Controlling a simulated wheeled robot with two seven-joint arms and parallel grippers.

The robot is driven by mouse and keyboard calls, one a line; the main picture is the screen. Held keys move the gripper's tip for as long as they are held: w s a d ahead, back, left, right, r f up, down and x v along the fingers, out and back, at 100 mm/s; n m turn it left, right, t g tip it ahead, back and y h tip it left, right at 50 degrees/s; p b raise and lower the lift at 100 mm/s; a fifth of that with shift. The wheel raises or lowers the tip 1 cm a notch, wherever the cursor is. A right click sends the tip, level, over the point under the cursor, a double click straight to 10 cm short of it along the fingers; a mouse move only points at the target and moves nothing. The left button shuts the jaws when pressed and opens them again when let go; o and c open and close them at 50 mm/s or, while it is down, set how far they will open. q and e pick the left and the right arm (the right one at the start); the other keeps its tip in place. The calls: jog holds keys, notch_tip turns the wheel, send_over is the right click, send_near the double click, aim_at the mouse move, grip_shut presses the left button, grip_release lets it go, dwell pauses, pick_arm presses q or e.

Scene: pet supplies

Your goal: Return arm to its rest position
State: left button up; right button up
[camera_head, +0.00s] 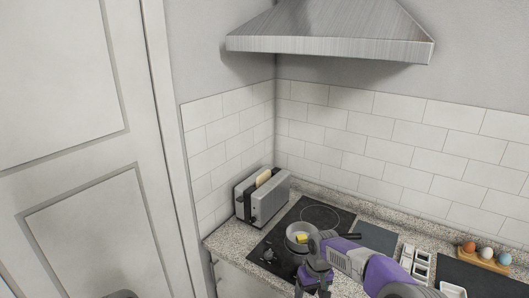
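My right arm comes in from the lower right, and its purple and dark gripper (314,283) hangs down at the bottom edge. It is in front of the counter, just nearer than the pan (291,230). The fingertips are small and partly cut off by the frame, so I cannot tell whether they are open or shut. I see nothing clearly held in it. My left gripper is not in view.
The pan, with a yellow piece (302,238) in it, sits on the black cooktop (262,252). A toaster (268,205) with bread stands behind left. An egg holder (484,261) and white containers (421,263) are at right. A range hood (330,35) hangs above.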

jog(key=s+a+f+m+y+b, duration=0.1)
jog(key=s+a+f+y, duration=0.1)
jog(key=s+f, duration=0.65)
jog(key=s+a+f+m+y+b, duration=0.15)
jog(key=s+f, duration=0.35)
jog(key=f, duration=0.7)
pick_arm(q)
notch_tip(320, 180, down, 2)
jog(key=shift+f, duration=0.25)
pick_arm(e)
jog(key=s+f+m, duration=0.1)
jog(key=s+f, duration=0.1)
jog(key=s, duration=0.5)
jog(key=s+f+m, duration=0.2)
jog(key=s, duration=0.5)
jog(key=shift+s+a+f+t, duration=0.15)
jog(key=shift+a+f+t, duration=0.1)
jog(key=shift+a+t, duration=0.05)
jog(key=shift+c, duration=0.3)
